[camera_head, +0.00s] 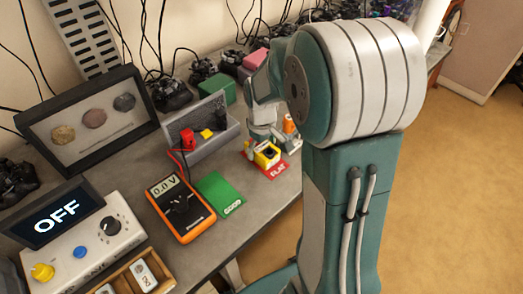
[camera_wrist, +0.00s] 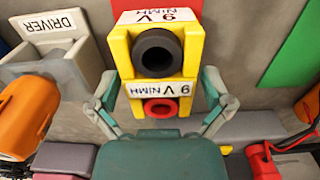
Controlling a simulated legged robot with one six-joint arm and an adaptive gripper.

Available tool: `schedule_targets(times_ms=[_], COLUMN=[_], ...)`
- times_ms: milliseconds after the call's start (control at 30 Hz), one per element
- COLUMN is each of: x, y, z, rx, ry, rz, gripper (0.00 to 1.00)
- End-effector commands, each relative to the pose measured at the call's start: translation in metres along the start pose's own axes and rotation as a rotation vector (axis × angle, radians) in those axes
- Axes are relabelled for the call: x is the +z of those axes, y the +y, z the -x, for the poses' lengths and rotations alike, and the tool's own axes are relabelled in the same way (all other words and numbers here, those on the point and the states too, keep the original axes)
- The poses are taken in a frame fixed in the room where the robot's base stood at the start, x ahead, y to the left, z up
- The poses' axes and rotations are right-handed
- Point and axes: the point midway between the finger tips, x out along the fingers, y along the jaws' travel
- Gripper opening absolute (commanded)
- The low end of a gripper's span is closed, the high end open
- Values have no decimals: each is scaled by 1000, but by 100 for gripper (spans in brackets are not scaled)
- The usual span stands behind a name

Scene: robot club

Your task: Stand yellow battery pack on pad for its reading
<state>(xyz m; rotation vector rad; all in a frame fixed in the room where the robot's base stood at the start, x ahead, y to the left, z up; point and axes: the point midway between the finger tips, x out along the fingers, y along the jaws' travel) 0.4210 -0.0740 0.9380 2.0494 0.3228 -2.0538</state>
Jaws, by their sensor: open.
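The yellow battery pack (camera_head: 264,157) is on the bench at the near side of my arm, beside or partly over the red FLAT pad (camera_head: 278,172); I cannot tell which. In the wrist view the pack (camera_wrist: 120,52) shows a black terminal, a red terminal and white 9 V NiMH labels. My gripper (camera_wrist: 161,92) is open, with one finger on each side of the pack and small gaps visible. The green GOOD pad (camera_head: 219,194) lies bare left of the red pad. The orange multimeter (camera_head: 180,209) reads about 0.0 V.
A grey stand (camera_head: 222,137) with red and yellow parts is behind the meter. In the wrist view, a DRIVER holder (camera_wrist: 60,45) with an orange-handled driver (camera_wrist: 22,118) is close to the left finger. A white box (camera_head: 85,250) with an OFF screen stands front left.

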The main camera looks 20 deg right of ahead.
Motion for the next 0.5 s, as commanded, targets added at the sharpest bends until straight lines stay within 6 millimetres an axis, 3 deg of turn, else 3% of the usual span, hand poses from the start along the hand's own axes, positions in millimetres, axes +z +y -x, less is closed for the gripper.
schedule_targets(times_ms=[300, 500], x=[-1, 0], y=[0, 0], z=[67, 99], rx=[4, 2], ry=[7, 4], rz=[0, 0], gripper=[100, 100])
